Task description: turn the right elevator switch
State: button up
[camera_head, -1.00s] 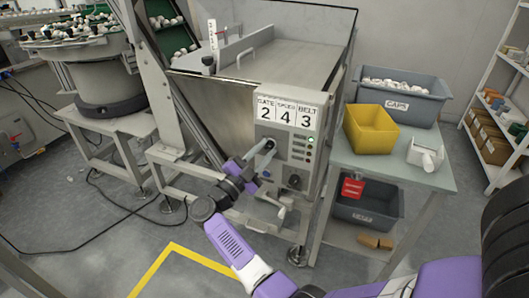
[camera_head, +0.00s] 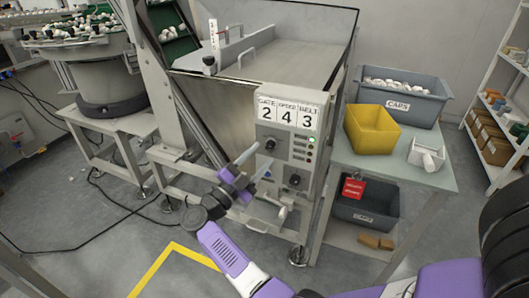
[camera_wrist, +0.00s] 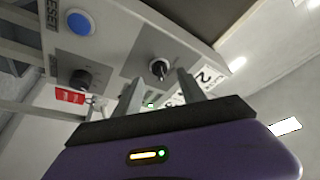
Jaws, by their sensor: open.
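The grey control panel (camera_head: 310,135) has a number display reading 2 4 3 at its top. Below the display is an upper-left rotary switch (camera_head: 270,144), and lower right is a dark knob (camera_head: 294,180). My gripper (camera_head: 256,164) is open and empty in front of the panel's left side, a little apart from the upper switch. No label names a switch as the right elevator one.
A blue button (camera_wrist: 80,22) marked RESET is at the wrist view's upper left. A crank handle (camera_head: 284,212) sticks out below the panel. To the right, a table (camera_head: 440,180) holds a yellow bin (camera_head: 370,130) and a grey CAPS crate (camera_head: 425,105). A red tag (camera_head: 352,188) hangs below.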

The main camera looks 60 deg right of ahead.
jog(key=v, duration=0.4)
jog(key=shift+w+a+f, duration=0.1)
jog(key=shift+a, duration=0.25)
